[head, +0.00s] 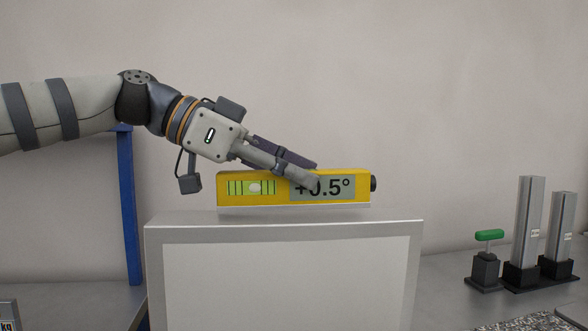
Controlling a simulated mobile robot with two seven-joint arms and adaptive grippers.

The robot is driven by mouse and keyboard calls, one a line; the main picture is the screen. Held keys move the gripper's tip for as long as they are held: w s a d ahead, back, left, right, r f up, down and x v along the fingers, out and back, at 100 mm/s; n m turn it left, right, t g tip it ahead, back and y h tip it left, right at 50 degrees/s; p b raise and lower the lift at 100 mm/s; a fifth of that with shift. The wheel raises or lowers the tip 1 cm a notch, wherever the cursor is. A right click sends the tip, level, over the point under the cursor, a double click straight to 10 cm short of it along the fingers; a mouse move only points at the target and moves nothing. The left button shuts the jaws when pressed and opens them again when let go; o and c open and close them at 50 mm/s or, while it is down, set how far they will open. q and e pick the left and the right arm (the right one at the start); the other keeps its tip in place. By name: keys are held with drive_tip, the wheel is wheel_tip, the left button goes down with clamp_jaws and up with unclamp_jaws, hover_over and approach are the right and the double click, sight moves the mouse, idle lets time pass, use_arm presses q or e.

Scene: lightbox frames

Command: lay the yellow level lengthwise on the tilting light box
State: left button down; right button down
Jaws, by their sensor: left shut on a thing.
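The yellow level (283,198) has a bubble vial on its left and a grey display reading about +0.5°, partly covered by a finger. My left gripper (311,174) comes down from the upper left and is shut on the level, over its right half. The level lies nearly horizontal, lengthwise along the top of the light box (284,229), with a pale strip along its underside. I cannot tell whether it touches the box top. The light box has a silver frame around a pale front panel. My right gripper is not in view.
At the right, a small device with a green handle (489,235) stands on the grey bench (440,295) beside two upright metal columns (529,220) on dark bases. A blue post (127,205) rises behind the light box at the left.

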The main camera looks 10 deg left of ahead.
use_arm(q)
drive_tip(key=shift+f, duration=0.35)
drive_tip(key=c, duration=1.2)
unclamp_jaws()
drive_tip(key=v, duration=1.2)
drive_tip(key=shift+a, duration=0.1)
